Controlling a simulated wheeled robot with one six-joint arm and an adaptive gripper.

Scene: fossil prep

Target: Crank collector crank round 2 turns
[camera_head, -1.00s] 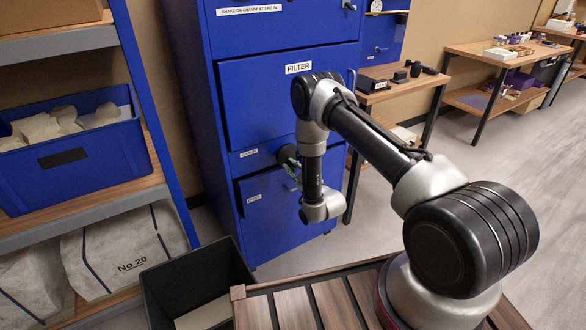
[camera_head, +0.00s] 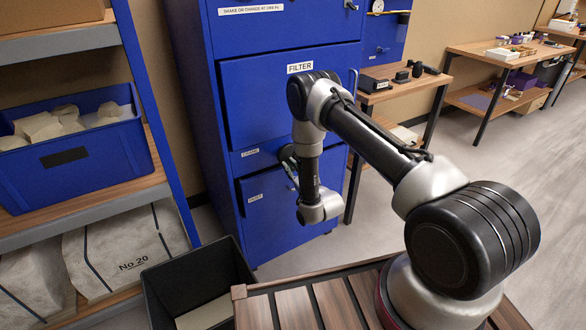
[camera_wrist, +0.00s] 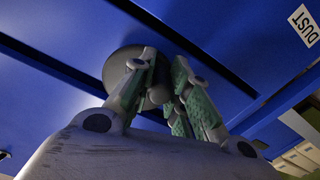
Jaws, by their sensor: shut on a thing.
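The collector crank (camera_head: 287,152) shows as a dark round hub on the front of the blue cabinet, mostly hidden behind my arm in the head view. In the wrist view its grey disc (camera_wrist: 117,68) sits against the blue panel. My gripper (camera_wrist: 163,84) has its green-padded fingers closed around a small pale knob (camera_wrist: 160,93) in front of the disc. The fingers hide much of the knob. In the head view my gripper (camera_head: 290,172) is small and partly hidden by my wrist, close to the cabinet front.
The blue cabinet (camera_head: 230,100) has a FILTER panel above and a DUST drawer below the crank. A black bin (camera_head: 195,275) stands in front of it. A shelf with a blue crate (camera_head: 75,165) is at left. A workbench (camera_head: 385,92) stands to the right.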

